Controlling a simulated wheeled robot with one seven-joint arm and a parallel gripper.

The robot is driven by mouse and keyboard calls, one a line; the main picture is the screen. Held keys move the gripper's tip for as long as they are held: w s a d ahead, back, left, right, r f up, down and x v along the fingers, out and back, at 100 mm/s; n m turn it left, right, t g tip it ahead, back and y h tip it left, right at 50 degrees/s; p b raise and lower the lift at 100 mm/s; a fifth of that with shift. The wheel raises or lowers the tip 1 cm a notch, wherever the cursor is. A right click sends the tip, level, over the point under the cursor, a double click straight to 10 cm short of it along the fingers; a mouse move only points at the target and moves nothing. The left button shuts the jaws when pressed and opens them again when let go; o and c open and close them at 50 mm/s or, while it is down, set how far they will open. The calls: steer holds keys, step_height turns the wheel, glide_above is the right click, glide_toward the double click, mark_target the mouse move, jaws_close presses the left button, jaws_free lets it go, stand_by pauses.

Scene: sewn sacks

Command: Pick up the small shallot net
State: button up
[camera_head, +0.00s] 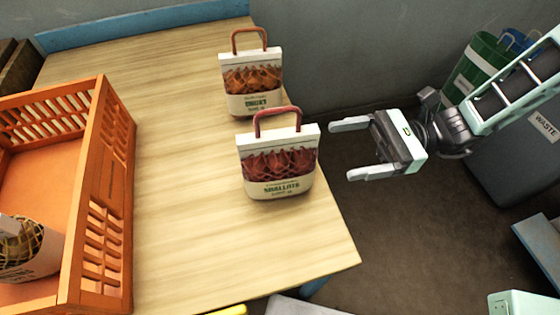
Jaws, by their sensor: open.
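The small shallot net (279,166) stands upright near the right edge of the wooden table. It has a cream band at top and bottom, dark red mesh in the middle and a dark red loop handle; its label reads "shallots". My gripper (349,149) is to the right of the net, beyond the table edge. Its two fingers point left toward the net, apart and empty, not touching it.
A similar net with orange-brown contents (252,82) and a brown handle stands just behind the shallot net. An orange slatted crate (118,175) at the left holds another net (28,250). The table (185,150) between is clear. Green (478,65) and grey waste bins (515,150) stand right.

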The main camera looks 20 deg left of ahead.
mark_target(288, 157)
steer(key=x, duration=1.1)
steer(key=shift+s+a+p, duration=0.1)
steer(key=shift+a+p, duration=0.15)
steer(key=shift+p, duration=0.15)
steer(key=shift+r, duration=0.1)
steer(key=c, duration=1.6)
step_height(288, 157, up, 10)
steer(key=shift+p, duration=0.4)
